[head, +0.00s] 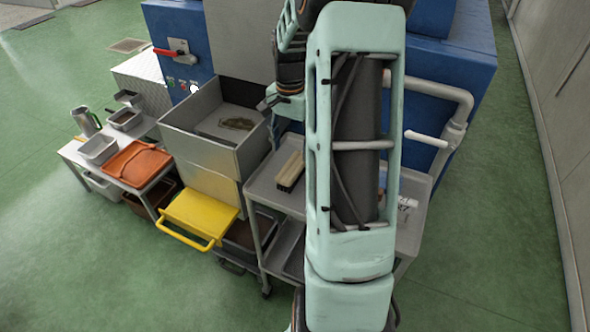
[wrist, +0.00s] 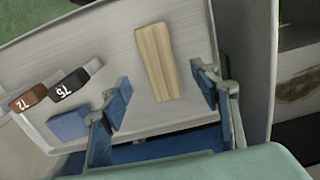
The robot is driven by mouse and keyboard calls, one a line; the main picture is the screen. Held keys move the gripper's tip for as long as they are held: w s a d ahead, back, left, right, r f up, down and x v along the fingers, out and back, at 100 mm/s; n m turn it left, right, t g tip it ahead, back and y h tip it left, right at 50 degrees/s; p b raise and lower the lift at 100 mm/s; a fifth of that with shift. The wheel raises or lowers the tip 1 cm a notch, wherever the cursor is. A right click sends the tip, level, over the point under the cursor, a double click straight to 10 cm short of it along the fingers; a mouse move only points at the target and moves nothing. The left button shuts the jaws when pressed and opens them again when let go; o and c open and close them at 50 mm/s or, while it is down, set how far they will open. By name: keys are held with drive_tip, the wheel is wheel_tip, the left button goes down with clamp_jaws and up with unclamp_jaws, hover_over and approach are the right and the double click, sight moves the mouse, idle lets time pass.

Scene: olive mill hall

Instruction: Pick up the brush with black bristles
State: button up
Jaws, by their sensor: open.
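The brush (head: 290,171) lies on the top tray of a grey cart in the head view, a pale wooden block with dark bristles showing along its lower edge. In the wrist view the brush (wrist: 158,62) shows only its plain wooden back, with the bristles hidden. My gripper (wrist: 161,95) is open and empty, its blue pads apart. The brush's near end appears between and just beyond the pads in that view; I cannot tell the height gap. In the head view my gripper (head: 270,101) shows in part, up and left of the brush.
The tray (wrist: 118,52) has a raised rim. A steel bin (head: 190,148) and yellow step (head: 200,213) stand left of the cart. My arm hides part of the cart.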

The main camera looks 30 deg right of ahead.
sight(293, 165)
drive_tip(key=f, duration=0.8)
drive_tip(key=shift+w+d, duration=0.1)
drive_tip(key=shift+d, duration=0.25)
drive_tip(key=shift+r, duration=0.1)
drive_tip(key=c, duration=1.3)
